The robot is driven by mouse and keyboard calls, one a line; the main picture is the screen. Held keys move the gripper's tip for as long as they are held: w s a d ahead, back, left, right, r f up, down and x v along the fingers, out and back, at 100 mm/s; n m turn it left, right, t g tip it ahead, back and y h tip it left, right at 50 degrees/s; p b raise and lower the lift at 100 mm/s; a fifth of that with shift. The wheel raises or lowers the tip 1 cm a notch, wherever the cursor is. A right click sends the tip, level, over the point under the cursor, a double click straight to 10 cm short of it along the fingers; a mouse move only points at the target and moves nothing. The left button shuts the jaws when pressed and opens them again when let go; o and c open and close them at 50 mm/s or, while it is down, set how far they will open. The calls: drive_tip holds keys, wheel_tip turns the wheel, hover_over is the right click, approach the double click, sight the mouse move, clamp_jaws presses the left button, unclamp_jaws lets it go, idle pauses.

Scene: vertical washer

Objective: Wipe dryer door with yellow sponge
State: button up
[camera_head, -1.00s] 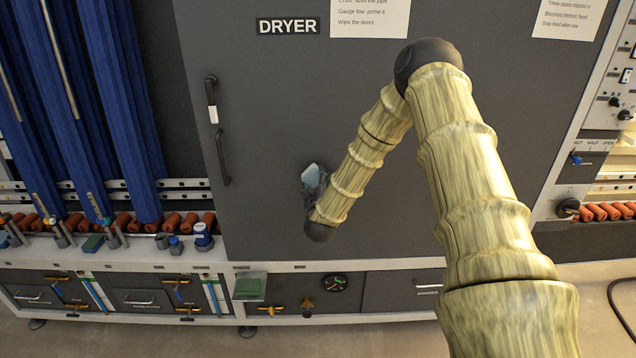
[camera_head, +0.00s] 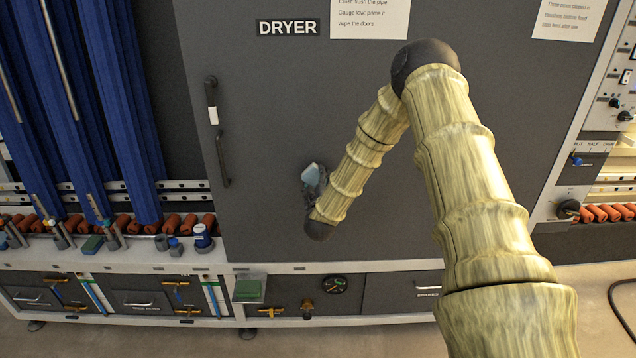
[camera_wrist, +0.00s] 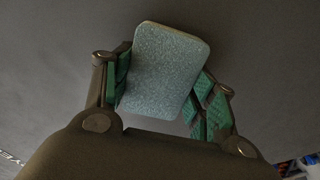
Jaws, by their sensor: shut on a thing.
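The dryer door (camera_head: 270,110) is a large dark grey panel under a DRYER label (camera_head: 287,27), with a black handle at its left. My gripper (camera_wrist: 165,85) is shut on a light blue-grey sponge (camera_wrist: 168,70); no yellow sponge shows in these views. The held sponge also shows in the head view (camera_head: 311,174), in front of the lower middle of the door. In the wrist view the sponge sits tilted between the green finger pads, with the dark door surface behind it. I cannot tell whether the sponge touches the door.
Blue hanging strips (camera_head: 75,110) and a shelf with small valves and bottles stand at the left. A green block (camera_head: 248,288) sits in a clear holder below the door's left edge. A control panel (camera_head: 612,100) is at the right. The door front is otherwise clear.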

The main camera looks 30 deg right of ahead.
sight(306, 180)
drive_tip(key=shift+w+d, duration=0.15)
drive_tip(key=shift+w, duration=0.1)
drive_tip(key=shift+w, duration=0.1)
drive_tip(key=shift+w+a+b, duration=0.3)
drive_tip(key=shift+w+a, duration=0.25)
drive_tip(key=shift+a, duration=0.3)
drive_tip(key=shift+w+a+b, duration=0.25)
drive_tip(key=shift+w+a, duration=0.25)
drive_tip(key=shift+a, duration=0.35)
drive_tip(key=shift+s+d+r, duration=0.1)
drive_tip(key=shift+r, duration=0.05)
drive_tip(key=shift+s+d, duration=0.4)
drive_tip(key=shift+d, duration=0.3)
drive_tip(key=shift+s+d, duration=0.65)
drive_tip(key=shift+d, duration=0.35)
drive_tip(key=shift+p+v, duration=0.5)
drive_tip(key=shift+v, duration=2.55)
drive_tip(key=shift+a, duration=0.1)
